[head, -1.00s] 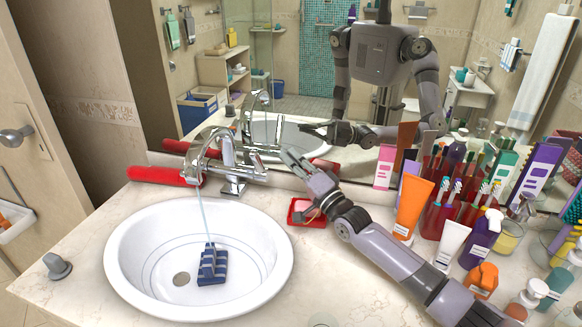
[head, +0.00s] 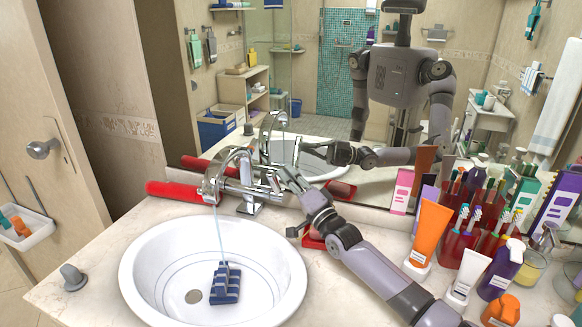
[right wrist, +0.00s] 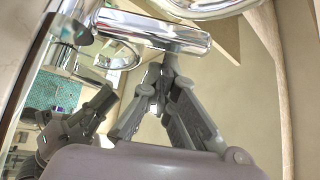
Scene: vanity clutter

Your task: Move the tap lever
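The chrome tap (head: 240,180) stands behind the basin, with a curved spout and a horizontal body. A thin stream of water (head: 219,236) falls from the spout into the basin. In the right wrist view the tap's shiny cylinder (right wrist: 150,30) crosses the top. My right gripper (head: 284,175) is at the tap's right end. In the right wrist view its fingers (right wrist: 165,72) converge with their tips together just below the cylinder; nothing shows between them. I cannot tell whether they touch the tap. My left gripper is not in view.
A red roll (head: 180,191) lies left of the tap. An orange tube (head: 429,232), toothbrush cups (head: 458,240) and a purple pump bottle (head: 502,270) crowd the right. The mirror is close behind.

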